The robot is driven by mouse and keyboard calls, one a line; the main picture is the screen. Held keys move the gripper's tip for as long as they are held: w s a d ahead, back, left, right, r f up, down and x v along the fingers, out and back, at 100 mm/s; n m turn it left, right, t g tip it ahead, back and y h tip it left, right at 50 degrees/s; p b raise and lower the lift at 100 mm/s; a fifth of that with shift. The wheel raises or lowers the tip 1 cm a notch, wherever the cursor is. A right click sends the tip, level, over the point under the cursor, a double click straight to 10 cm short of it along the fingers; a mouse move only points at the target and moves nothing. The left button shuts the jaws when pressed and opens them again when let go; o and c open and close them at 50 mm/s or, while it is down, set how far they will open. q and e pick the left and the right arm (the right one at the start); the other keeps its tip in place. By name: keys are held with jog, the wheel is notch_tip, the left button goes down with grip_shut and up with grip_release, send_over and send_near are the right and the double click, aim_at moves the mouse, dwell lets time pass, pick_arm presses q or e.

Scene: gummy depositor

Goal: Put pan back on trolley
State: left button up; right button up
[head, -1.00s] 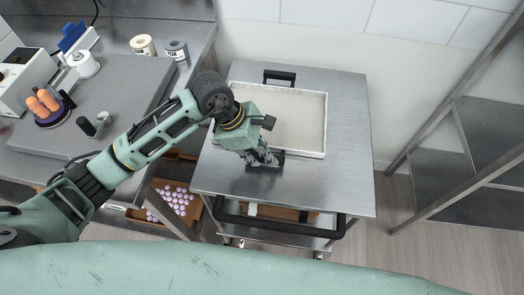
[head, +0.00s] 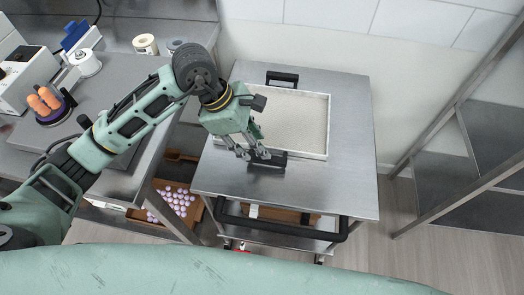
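The pan (head: 298,126) is a shallow light tray with a whitish fill and black handles at its far and near ends. It lies flat on the steel top of the trolley (head: 340,186). The far handle (head: 282,77) is free. My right gripper is not in view.
A steel counter (head: 150,110) on the left holds a device, orange pieces and rolls. A tray of pinkish pieces (head: 174,205) sits below it. A metal shelf rack (head: 480,160) stands on the right. The trolley's black push bar (head: 285,228) faces me.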

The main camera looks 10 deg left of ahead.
pick_arm(q)
jog(key=v, duration=0.6)
jog(key=shift+b, duration=0.4)
jog(key=shift+d, duration=0.1)
